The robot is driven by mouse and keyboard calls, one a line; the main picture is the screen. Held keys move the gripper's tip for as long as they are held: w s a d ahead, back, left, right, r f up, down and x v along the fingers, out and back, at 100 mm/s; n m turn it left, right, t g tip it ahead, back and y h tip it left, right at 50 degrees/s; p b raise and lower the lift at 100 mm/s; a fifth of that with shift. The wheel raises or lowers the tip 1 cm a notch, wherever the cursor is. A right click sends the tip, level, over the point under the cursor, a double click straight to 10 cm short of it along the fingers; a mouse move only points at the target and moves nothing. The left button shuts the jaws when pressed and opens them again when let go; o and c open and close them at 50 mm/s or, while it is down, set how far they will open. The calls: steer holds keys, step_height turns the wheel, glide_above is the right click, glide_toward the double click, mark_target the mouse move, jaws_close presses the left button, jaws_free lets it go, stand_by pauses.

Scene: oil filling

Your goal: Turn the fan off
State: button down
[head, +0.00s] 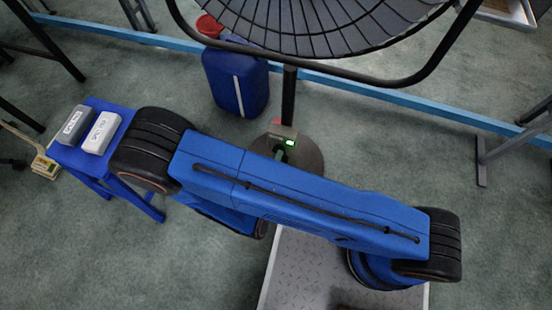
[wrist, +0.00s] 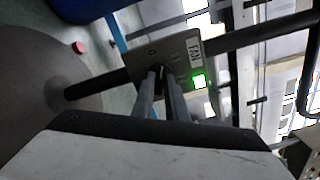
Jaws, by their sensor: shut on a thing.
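The fan (head: 320,25) is a large black wire-caged fan at the top of the head view, on a dark pole above a round base (head: 312,155). A small grey control box (head: 285,133) with a lit green light sits on the pole. In the wrist view the box (wrist: 186,52) carries a FAN label, and its green light is lit. My gripper (wrist: 163,82) is at the box face, its two fingers close together on the fan switch, a small dark part (wrist: 161,74) mostly hidden between them.
A blue stool (head: 73,158) holds two small grey boxes at the left. A blue rail (head: 425,108) crosses the floor behind. Metal table legs (head: 482,160) stand at the right.

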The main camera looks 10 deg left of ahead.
steer(key=n, duration=0.5)
steer(key=shift+n, duration=0.3)
stand_by(0.4)
steer(key=c, duration=1.8)
jaws_free()
steer(key=shift+o, duration=0.2)
steer(key=s+a, duration=0.1)
steer(key=s, duration=1.6)
steer(key=shift+s+a, duration=0.2)
